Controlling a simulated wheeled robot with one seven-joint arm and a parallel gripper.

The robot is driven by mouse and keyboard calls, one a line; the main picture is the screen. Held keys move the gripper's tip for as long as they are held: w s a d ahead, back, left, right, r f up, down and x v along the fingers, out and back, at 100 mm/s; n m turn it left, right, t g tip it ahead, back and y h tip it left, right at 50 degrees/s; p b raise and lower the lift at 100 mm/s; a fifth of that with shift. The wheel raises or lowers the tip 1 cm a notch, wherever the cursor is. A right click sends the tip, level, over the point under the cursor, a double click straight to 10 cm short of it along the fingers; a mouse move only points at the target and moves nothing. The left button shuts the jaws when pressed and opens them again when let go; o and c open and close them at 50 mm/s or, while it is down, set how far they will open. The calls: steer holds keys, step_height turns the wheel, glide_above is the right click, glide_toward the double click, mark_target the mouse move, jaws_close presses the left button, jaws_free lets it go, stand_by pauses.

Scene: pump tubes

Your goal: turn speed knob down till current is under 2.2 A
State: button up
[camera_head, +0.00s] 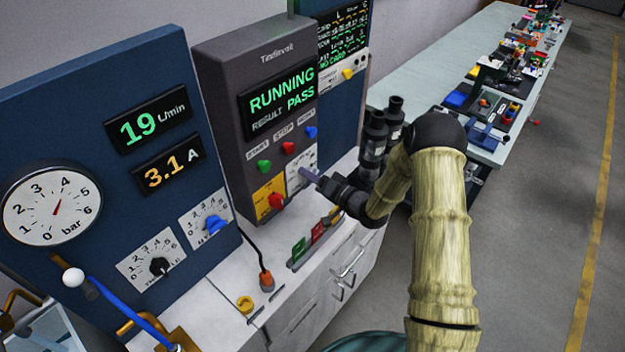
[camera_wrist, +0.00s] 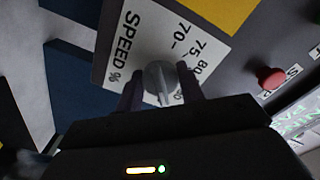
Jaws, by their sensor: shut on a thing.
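The grey speed knob (camera_wrist: 160,80) sits on a white plate (camera_wrist: 126,62) marked "SPEED %" in the wrist view, with scale numbers such as 70, 75 and 80. My gripper (camera_wrist: 161,92) is shut on the knob, one dark finger on each side. The knob's exact setting is hard to read. In the head view my gripper (camera_head: 316,180) reaches the speed plate (camera_head: 299,160) and hides most of the knob. The current display (camera_head: 168,171) reads 3.1 A in orange.
The flow display (camera_head: 149,120) reads 19 L/min. The tester screen (camera_head: 279,97) shows RUNNING and PASS. A red knob (camera_head: 276,201) on a yellow plate is close left of my gripper. Start, stop (camera_head: 288,148) and reset buttons sit above. A pressure gauge (camera_head: 50,204) stands far left.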

steer(key=n+b, duration=0.2)
steer(key=b, duration=0.1)
steer(key=shift+f+n, duration=0.2)
steer(key=shift+n, duration=0.2)
steer(key=shift+r+n+b, duration=0.15)
steer(key=shift+n+b, duration=0.55)
steer(key=shift+b, duration=0.05)
steer(key=o, duration=1)
steer(key=shift+w+d, duration=0.1)
steer(key=shift+d, duration=0.05)
steer(key=shift+d, duration=0.2)
steer(key=b+v, duration=0.3)
steer(key=v, duration=1.4)
steer(key=shift+b, duration=0.4)
steer(key=shift+a, duration=0.15)
